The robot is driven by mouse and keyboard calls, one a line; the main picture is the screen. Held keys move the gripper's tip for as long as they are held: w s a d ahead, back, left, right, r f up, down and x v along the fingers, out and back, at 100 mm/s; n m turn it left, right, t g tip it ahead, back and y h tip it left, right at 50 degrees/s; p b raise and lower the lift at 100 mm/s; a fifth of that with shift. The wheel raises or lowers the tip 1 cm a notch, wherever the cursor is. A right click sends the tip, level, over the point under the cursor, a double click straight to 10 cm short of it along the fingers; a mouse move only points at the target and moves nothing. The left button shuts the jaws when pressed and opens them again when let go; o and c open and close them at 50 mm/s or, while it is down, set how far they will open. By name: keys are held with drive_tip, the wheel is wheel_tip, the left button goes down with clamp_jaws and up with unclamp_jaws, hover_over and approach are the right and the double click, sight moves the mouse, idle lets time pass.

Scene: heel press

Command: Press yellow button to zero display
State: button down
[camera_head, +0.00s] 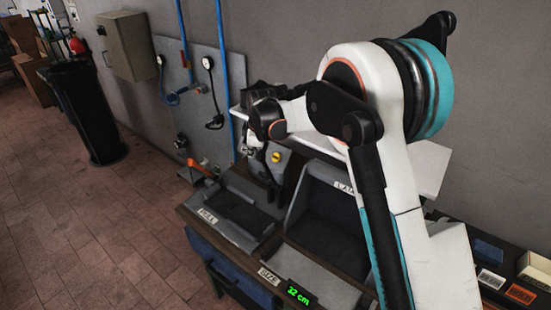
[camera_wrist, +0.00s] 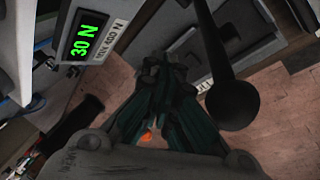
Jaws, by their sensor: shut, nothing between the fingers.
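A round yellow button (camera_head: 276,157) sits on a grey block at the back of the bench in the head view. I cannot make it out in the wrist view. A display (camera_wrist: 81,40) in the wrist view reads 30 N in green, on a panel labelled MAX 600 N. My gripper (camera_wrist: 165,68) is shut and empty in the wrist view.
A black ball-ended lever (camera_wrist: 235,105) stands close right of my fingers in the wrist view. In the head view, a tray labelled HEEL (camera_head: 208,216) and a SIZE display (camera_head: 299,293) reading 22 cm are at the front. A grey wall stands behind.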

sight(276, 157)
drive_tip(key=shift+w+d+f+b, duration=0.55)
drive_tip(key=shift+w+d+f, duration=0.55)
drive_tip(key=shift+w+f, duration=0.25)
drive_tip(key=shift+w+d+f+b, duration=0.55)
drive_tip(key=shift+w+d+f, duration=0.5)
drive_tip(key=shift+w+f, duration=0.3)
drive_tip(key=shift+w+d, duration=0.1)
drive_tip(key=shift+w, duration=0.05)
drive_tip(key=shift+w+d+f+b, duration=0.15)
drive_tip(key=shift+w+b, duration=0.05)
drive_tip(key=shift+b, duration=0.15)
drive_tip(key=shift+w+d+f, duration=0.25)
drive_tip(key=shift+f, duration=0.05)
idle(0.6)
drive_tip(key=shift+r, duration=0.1)
drive_tip(key=shift+s+a+r, duration=0.45)
drive_tip(key=shift+s, duration=0.1)
drive_tip(key=shift+r, duration=0.1)
